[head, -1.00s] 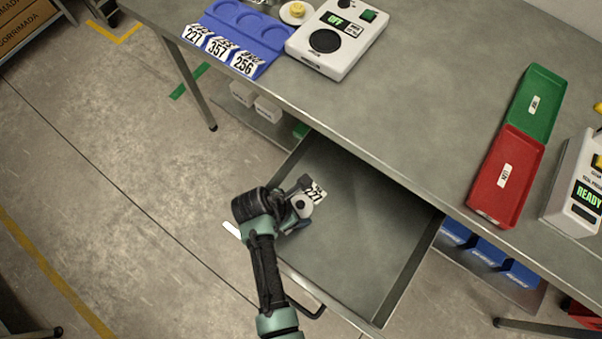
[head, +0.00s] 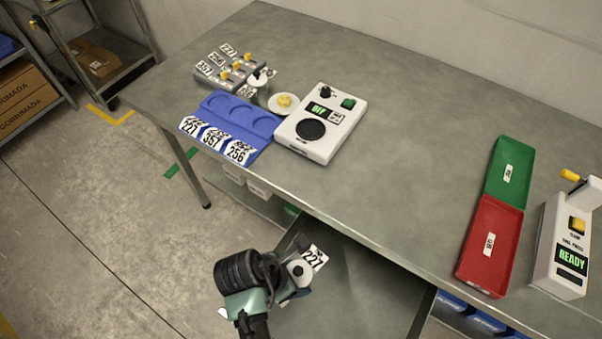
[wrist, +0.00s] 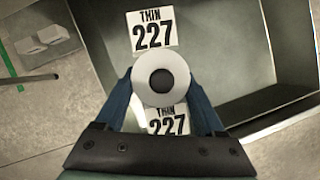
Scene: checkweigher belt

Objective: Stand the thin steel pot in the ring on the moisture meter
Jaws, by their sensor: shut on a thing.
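The thin steel pot is in my gripper (head: 292,280); from above in the wrist view its pale round top with a dark centre (wrist: 161,79) sits between my two blue fingers. A "THIN 227" label (wrist: 167,119) shows just below it, partly hidden by my gripper. Another "THIN 227" label (wrist: 152,31) lies beyond the pot in the open drawer (head: 365,290); it shows in the head view too. The white meter (head: 318,125) on the bench reads OFF and has a dark round ring (head: 310,130) on its top. It is up and right of my gripper.
A blue tray (head: 262,142) with round recesses and number labels stands left of the meter. A white disc with a yellow knob (head: 284,101) and several small knobbed items are behind. Green (head: 509,170) and red (head: 492,240) trays and a READY press (head: 562,250) stand right. Mid-bench is clear.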

